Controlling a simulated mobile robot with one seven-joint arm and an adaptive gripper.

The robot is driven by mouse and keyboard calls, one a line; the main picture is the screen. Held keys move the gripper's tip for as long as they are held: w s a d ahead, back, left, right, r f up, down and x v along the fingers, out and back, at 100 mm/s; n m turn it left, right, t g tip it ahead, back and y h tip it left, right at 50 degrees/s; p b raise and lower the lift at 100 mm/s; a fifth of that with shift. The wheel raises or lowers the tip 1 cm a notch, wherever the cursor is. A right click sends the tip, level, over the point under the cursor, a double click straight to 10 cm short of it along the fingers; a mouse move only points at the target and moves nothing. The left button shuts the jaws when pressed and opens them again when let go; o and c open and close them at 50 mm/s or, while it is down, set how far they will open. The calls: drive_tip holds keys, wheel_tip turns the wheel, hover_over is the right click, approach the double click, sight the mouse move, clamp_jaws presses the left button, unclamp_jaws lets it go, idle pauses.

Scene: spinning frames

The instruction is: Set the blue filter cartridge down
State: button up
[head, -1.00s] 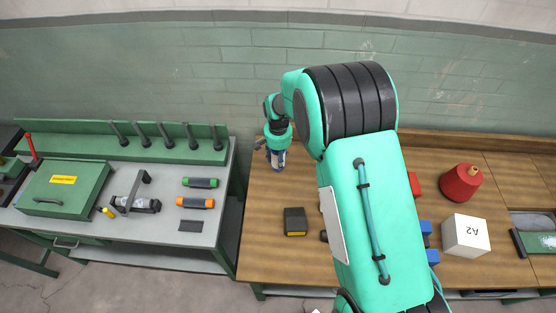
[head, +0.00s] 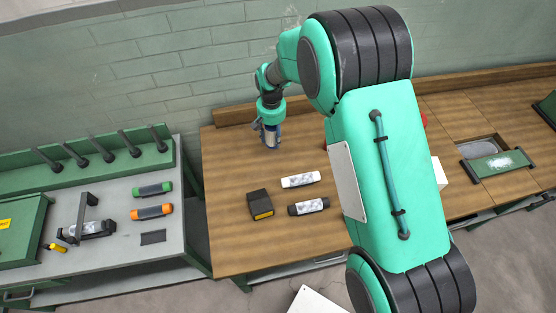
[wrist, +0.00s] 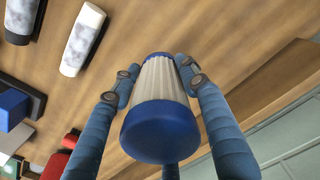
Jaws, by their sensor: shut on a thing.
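The blue filter cartridge (wrist: 162,86) has blue end caps and a pale pleated body. In the wrist view it is between the fingers of my gripper (wrist: 160,76), which is shut on it. In the head view my gripper (head: 269,142) points down over the back left part of the wooden workbench (head: 232,180), and the cartridge is small and partly covered by the fingers. I cannot tell whether its lower end touches the wood.
A white cylinder (head: 300,180), a black cylinder (head: 308,206) and a black-yellow box (head: 260,204) lie in front of my gripper. A grey bench (head: 120,190) with green and orange cylinders stands left, across a gap. Bare wood surrounds my gripper.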

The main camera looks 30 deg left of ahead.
drive_tip(key=shift+w+d, duration=0.75)
drive_tip(key=shift+d, duration=0.2)
drive_tip(key=shift+f, duration=3.05)
drive_tip(key=shift+f, duration=0.1)
drive_tip(key=shift+f, duration=1.8)
drive_tip(key=shift+f, duration=0.1)
drive_tip(key=o, duration=1.3)
